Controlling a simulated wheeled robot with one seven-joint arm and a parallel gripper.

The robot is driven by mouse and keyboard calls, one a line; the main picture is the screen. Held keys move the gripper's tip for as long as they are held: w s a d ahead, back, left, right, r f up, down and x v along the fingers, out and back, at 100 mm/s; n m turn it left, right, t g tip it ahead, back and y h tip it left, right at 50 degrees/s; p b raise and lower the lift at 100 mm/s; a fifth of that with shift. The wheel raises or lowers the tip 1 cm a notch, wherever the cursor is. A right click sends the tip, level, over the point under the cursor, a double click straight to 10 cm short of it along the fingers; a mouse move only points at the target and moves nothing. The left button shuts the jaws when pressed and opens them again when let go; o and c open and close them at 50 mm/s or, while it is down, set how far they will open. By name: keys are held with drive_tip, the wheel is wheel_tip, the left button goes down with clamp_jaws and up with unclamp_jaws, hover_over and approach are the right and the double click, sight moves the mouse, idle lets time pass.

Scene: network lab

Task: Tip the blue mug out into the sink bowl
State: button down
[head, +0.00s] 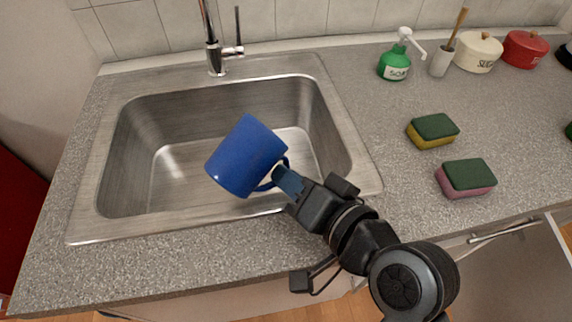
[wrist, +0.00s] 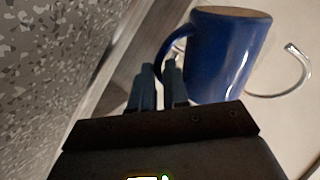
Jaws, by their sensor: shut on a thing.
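The blue mug (head: 244,156) is strongly tilted in the air over the front part of the steel sink bowl (head: 145,150). My gripper (head: 284,178) is shut on the mug's handle at the bowl's front right. In the wrist view, my fingers (wrist: 158,88) close on the handle beside the mug's body (wrist: 218,58). A brownish round end of the mug shows at the top of that view; I cannot tell whether it is the opening or the base. No liquid is seen falling, and the visible bowl floor looks empty.
The tap (head: 215,50) stands behind the bowl. To the right are a green soap bottle (head: 394,66), a yellow-green sponge (head: 432,131), a pink-green sponge (head: 466,178), a brush holder (head: 441,61), a cream pot (head: 478,53) and a red pot (head: 524,49). The counter right of the sink has free room.

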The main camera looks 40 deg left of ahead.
drive_tip(key=shift+s+r+m+g+p, duration=0.15)
drive_tip(key=shift+r+m+g+p, duration=0.15)
drive_tip(key=shift+m+g+p, duration=0.25)
drive_tip(key=shift+w+f+m, duration=0.3)
drive_tip(key=shift+f+m, duration=0.15)
drive_tip(key=shift+f, duration=0.1)
drive_tip(key=shift+f+g, duration=0.1)
drive_tip(key=shift+g, duration=0.15)
drive_tip(key=shift+s+d+r+m+p, duration=0.25)
drive_tip(key=shift+m+p, duration=0.35)
drive_tip(key=shift+p, duration=0.85)
drive_tip(key=shift+s+a+r+m+g+p, duration=0.1)
drive_tip(key=shift+a+r+m+g+p, duration=0.15)
drive_tip(key=shift+m+g+p, duration=0.55)
